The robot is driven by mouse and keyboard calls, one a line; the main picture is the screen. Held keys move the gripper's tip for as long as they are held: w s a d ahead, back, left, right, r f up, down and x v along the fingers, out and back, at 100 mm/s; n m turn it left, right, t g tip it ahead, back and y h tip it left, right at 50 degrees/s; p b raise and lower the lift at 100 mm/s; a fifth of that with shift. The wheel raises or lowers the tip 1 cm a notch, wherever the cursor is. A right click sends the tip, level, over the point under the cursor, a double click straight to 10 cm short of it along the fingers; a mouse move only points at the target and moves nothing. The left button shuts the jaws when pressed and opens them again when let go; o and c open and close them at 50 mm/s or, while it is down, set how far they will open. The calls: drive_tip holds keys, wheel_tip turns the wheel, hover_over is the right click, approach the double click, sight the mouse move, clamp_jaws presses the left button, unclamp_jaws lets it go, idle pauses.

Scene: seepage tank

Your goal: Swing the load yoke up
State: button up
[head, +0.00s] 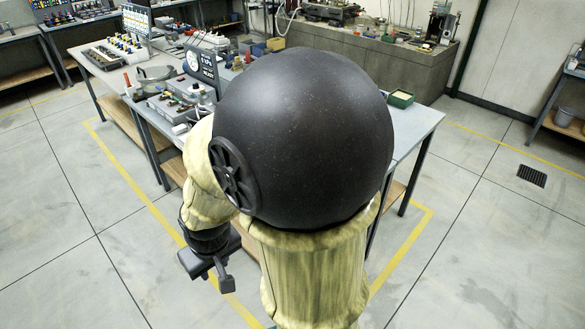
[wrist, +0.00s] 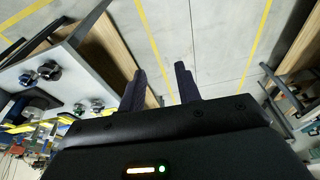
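I cannot pick out the load yoke for certain in either view. The workbench (head: 415,118) stands in front of me, and my large dark shoulder joint hides much of its top. Near its front left edge is a round metal vessel (head: 158,76) with a bar or handle over it. My gripper (head: 216,280) hangs low at the front left, beside the bench and below its top. The wrist view shows its two dark fingers (wrist: 160,75) apart, with only floor between them. It is open and empty, touching nothing that I can see.
A grey apparatus with valves (head: 187,100) and a dark gauge panel (head: 201,64) stand on the bench. Floor left and right of the bench is clear, with a drain grate (head: 531,175) at right.

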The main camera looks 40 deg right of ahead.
drive_tip(key=shift+w+d, duration=0.25)
drive_tip(key=shift+w, duration=0.15)
